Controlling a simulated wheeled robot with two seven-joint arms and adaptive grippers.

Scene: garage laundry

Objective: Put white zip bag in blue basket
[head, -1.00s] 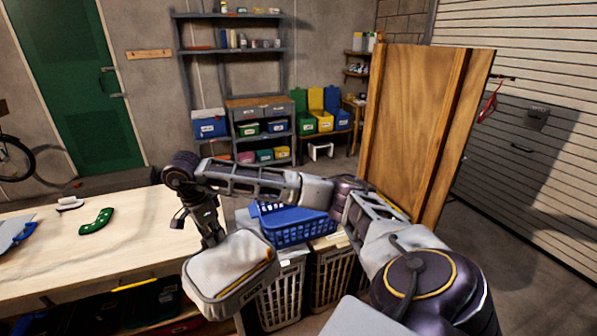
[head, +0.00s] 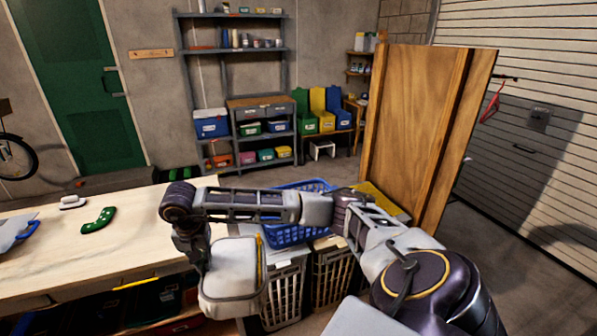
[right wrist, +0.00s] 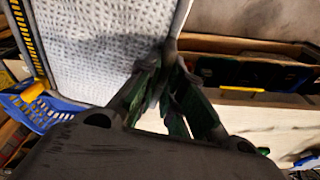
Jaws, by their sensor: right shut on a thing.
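The white zip bag (head: 230,272) hangs from my right gripper (head: 205,262), left of and in front of the blue basket in the head view. The bag is roughly upright, with a yellow zip line along its right side. In the right wrist view my right gripper (right wrist: 170,68) is shut on the edge of the bag (right wrist: 95,40), whose textured white side fills the upper left. The blue basket (head: 282,237) stands on top of the hampers, partly hidden behind my right forearm. It also shows in the right wrist view (right wrist: 48,113). My left gripper is not in view.
A wooden workbench (head: 110,245) with a green tool (head: 98,220) and a white brush (head: 73,202) lies to the left. Slatted laundry hampers (head: 331,278) stand below the basket. A tall wooden panel (head: 412,130) rises behind on the right.

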